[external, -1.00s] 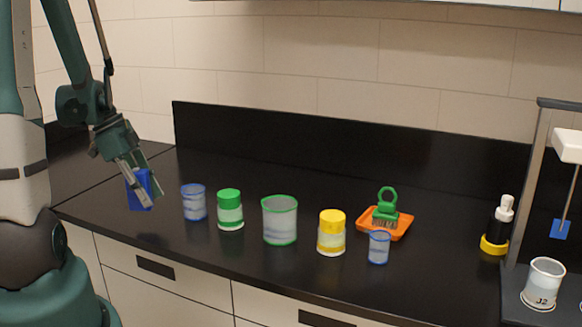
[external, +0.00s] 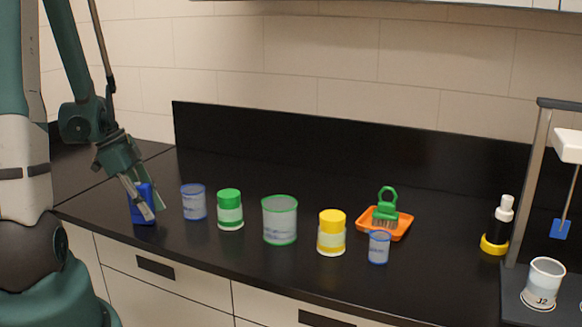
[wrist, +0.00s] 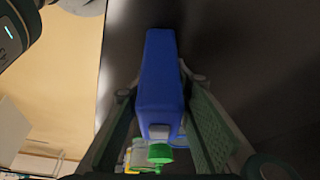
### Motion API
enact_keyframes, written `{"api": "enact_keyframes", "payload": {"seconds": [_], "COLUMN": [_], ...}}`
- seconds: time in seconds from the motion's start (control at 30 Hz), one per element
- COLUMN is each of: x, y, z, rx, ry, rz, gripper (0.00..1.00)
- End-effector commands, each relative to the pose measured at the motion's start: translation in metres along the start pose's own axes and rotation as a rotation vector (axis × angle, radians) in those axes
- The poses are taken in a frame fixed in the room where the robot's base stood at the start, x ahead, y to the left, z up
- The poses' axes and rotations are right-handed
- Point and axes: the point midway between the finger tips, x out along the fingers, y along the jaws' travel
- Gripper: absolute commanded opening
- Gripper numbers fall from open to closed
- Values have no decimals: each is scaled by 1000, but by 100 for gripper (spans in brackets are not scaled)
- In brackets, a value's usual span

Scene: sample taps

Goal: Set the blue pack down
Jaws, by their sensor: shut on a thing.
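The blue pack (external: 148,195) is upright at the left end of the black counter, and its base looks to be at the counter top. My gripper (external: 146,208) is around it from above, with its fingers pointing down and partly covering its front. In the wrist view the blue pack (wrist: 160,80) lies between the two finger pads of my gripper (wrist: 165,120). The fingers are shut on it. Whether its base fully touches the counter is hard to tell.
Right of the pack stand a blue-rimmed beaker (external: 194,203), a green-lidded jar (external: 230,210), a green-rimmed beaker (external: 280,220), a yellow-lidded jar (external: 331,233) and a small blue-rimmed beaker (external: 379,248). An orange tray (external: 402,228) holds a green brush (external: 386,208). The counter's front edge (external: 150,247) is close.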

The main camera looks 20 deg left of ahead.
Motion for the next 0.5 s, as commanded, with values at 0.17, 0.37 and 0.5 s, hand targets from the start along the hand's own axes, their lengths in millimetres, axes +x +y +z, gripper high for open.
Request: {"api": "enact_keyframes", "payload": {"seconds": [0.17, 0.37, 0.5], "x": [3, 2, 2], "y": [0, 0, 0], "z": [1, 1, 1], "rx": [0, 0, 0], "ry": [0, 0, 0], "rz": [0, 0, 0], "gripper": [6, 36, 36]}}
